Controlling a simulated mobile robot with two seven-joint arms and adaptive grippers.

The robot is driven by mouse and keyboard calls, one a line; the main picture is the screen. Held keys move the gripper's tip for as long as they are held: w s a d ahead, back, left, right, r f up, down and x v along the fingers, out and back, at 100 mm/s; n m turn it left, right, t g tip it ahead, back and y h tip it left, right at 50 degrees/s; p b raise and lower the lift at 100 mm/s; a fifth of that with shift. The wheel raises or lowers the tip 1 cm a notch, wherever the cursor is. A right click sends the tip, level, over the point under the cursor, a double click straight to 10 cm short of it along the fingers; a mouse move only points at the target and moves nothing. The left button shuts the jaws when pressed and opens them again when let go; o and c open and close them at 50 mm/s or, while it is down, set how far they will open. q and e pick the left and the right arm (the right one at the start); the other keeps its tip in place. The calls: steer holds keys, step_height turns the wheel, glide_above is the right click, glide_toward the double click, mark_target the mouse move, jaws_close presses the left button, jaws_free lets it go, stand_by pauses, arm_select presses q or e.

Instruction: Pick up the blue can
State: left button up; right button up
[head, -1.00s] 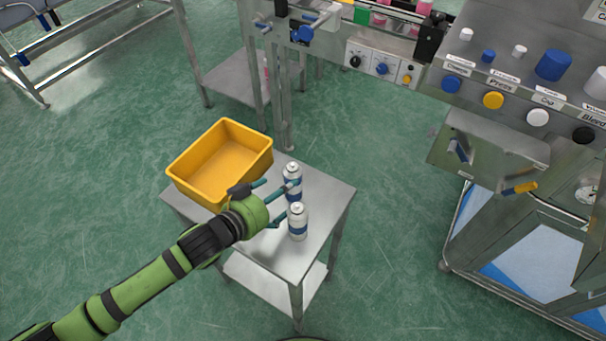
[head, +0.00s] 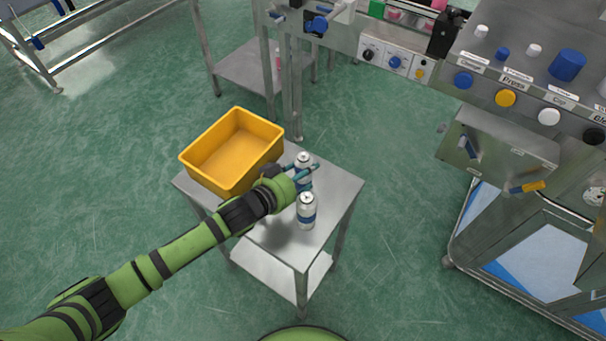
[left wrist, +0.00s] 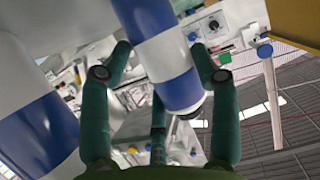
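Two white cans with blue bands stand on a small steel table (head: 343,186): a rear can (head: 303,160) and a front can (head: 306,211). My left gripper (head: 312,178) reaches in from the left at the rear can, its teal fingers on either side and partly hiding it. In the left wrist view, this can (left wrist: 160,45) lies tilted between the fingers, with the fingertips close to both sides; contact is unclear. The other can (left wrist: 40,130) shows at the left edge, outside the fingers. My right gripper is not in view.
A yellow bin (head: 232,150) sits at the table's back left, close to my left wrist. A control panel (head: 520,95) with coloured knobs stands to the right. A steel machine frame (head: 285,80) is behind. The table's right side is bare.

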arm_select(q)
steer(key=shift+c, duration=0.6)
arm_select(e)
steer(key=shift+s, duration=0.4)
